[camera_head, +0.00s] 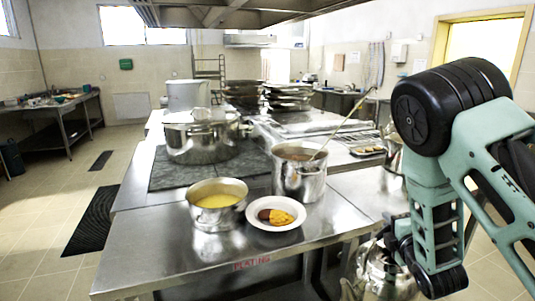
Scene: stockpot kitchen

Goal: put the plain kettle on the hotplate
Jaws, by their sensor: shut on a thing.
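A shiny metal kettle (384,278) hangs at the lower right, in front of the steel counter's right side. My gripper (381,240) is at its top, shut on it; the arm hides part of the kettle and the fingertips. Whether it bears any marking I cannot tell. A second shiny metal vessel (393,158) stands farther back on the counter, partly hidden by my arm. A dark flat slab (172,181) lies on the counter under a large lidded pot; I cannot tell whether it is the hotplate.
The steel counter (150,245) holds a large lidded pot (203,142), a pan of yellow food (217,217), a white plate (258,221) with food and a tall pot with a ladle (299,183). The counter's front left is bare. Dark mats lie on the floor at left.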

